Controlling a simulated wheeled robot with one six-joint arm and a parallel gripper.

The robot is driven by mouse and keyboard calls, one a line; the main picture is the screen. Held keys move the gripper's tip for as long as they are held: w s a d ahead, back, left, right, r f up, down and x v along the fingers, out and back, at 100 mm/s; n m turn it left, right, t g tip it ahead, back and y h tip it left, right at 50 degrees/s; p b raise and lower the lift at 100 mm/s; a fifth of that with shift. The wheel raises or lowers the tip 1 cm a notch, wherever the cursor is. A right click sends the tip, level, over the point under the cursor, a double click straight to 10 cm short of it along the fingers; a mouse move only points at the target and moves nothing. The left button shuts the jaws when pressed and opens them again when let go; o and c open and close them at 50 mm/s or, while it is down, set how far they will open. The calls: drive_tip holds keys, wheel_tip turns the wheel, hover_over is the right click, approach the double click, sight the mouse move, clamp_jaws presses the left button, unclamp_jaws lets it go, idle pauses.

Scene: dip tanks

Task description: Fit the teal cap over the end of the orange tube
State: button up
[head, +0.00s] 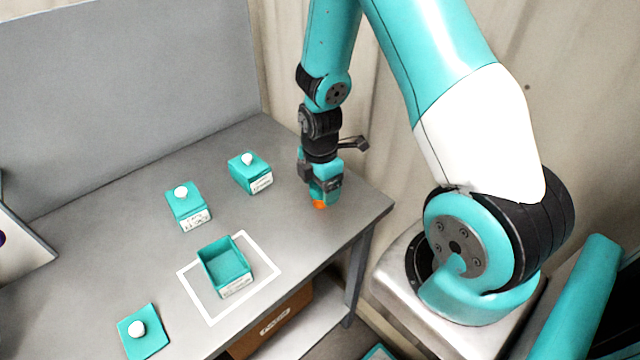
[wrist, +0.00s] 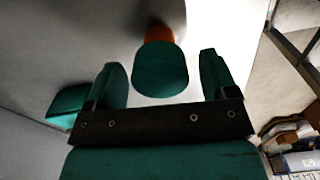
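The teal cap (wrist: 160,72) shows in the wrist view between my two fingers, with a gap on each side. The orange tube (wrist: 158,34) shows just beyond the cap and in line with it; the cap hides most of it. The cap looks to be over or against the tube's end, but how far it is on cannot be told. In the head view my gripper (head: 324,188) points down near the table's right end, and a bit of orange tube (head: 320,204) shows below it. My gripper is open, with its fingers apart from the cap.
Two lidded teal boxes (head: 187,207) (head: 250,173) with white knobs stand left of my gripper. An open teal box (head: 241,283) stands inside a white outline (head: 188,283). A teal lid (head: 154,345) lies nearer the front. A grey panel (head: 130,90) backs the grey table (head: 110,255).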

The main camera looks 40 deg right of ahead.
drive_tip(key=shift+r, duration=0.15)
wheel_tip(320, 180, up, 12)
drive_tip(key=b, duration=0.1)
drive_tip(key=s+a+r+m+y, duration=0.2)
drive_tip(key=s+a+r+m, duration=0.3)
drive_tip(key=s+a, duration=0.3)
drive_tip(key=s+a+r+m+y, duration=0.2)
drive_tip(key=s+a+r+m, duration=0.2)
drive_tip(key=s+a+r, duration=0.3)
drive_tip(key=s+a, duration=0.1)
drive_tip(key=a, duration=0.4)
drive_tip(key=shift+s+a+r+m, duration=0.15)
drive_tip(key=shift+a+r+m, duration=0.15)
drive_tip(key=shift+r+m, duration=0.1)
